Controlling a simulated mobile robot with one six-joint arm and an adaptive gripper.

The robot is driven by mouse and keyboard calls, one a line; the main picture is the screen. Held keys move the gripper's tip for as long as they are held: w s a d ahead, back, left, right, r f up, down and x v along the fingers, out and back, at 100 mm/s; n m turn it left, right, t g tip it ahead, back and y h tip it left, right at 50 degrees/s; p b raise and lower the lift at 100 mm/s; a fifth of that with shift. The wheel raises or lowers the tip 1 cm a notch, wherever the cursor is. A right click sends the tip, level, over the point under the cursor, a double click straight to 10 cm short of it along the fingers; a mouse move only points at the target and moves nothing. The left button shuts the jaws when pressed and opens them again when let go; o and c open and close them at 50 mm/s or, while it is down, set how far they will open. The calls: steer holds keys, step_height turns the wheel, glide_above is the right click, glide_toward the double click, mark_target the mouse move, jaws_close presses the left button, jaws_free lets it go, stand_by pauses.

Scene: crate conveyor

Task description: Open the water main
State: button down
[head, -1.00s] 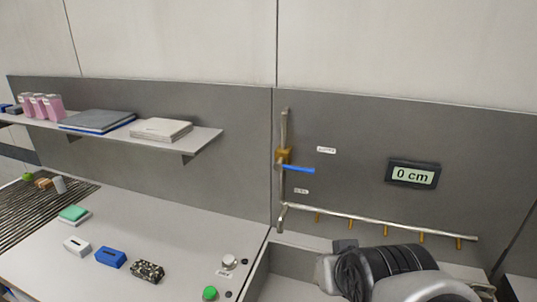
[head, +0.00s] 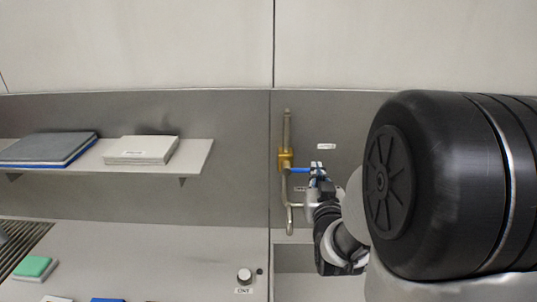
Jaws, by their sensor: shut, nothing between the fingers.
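A brass valve (head: 286,158) sits on a vertical metal pipe (head: 287,127) on the grey back panel. Its blue lever (head: 299,170) points right, roughly level and across the pipe. My gripper (head: 317,170) is at the right end of the lever, its fingertips shut with nothing held. The fingertips overlap the lever's end in the picture; whether they touch it I cannot tell. My arm fills the right side and hides the panel there.
A shelf (head: 199,156) on the left carries a white flat stack (head: 140,150) and a grey-blue one (head: 47,149). Below are a counter (head: 150,250) with a round knob (head: 244,276) and a green-topped block (head: 34,267). The panel left of the pipe is clear.

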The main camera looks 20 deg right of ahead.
steer(key=shift+s+d, duration=0.1)
steer(key=shift+d, duration=0.1)
steer(key=w+d+f, duration=0.4)
steer(key=w, duration=0.5)
steer(key=shift+w+d+f, duration=0.2)
steer(key=shift+w+d, duration=0.05)
steer(key=shift+w, duration=0.15)
steer(key=shift+d+f, duration=0.1)
steer(key=shift+f+m+b, duration=0.1)
steer(key=shift+m+b, duration=0.2)
steer(key=shift+b, duration=0.25)
steer(key=shift+f, duration=0.1)
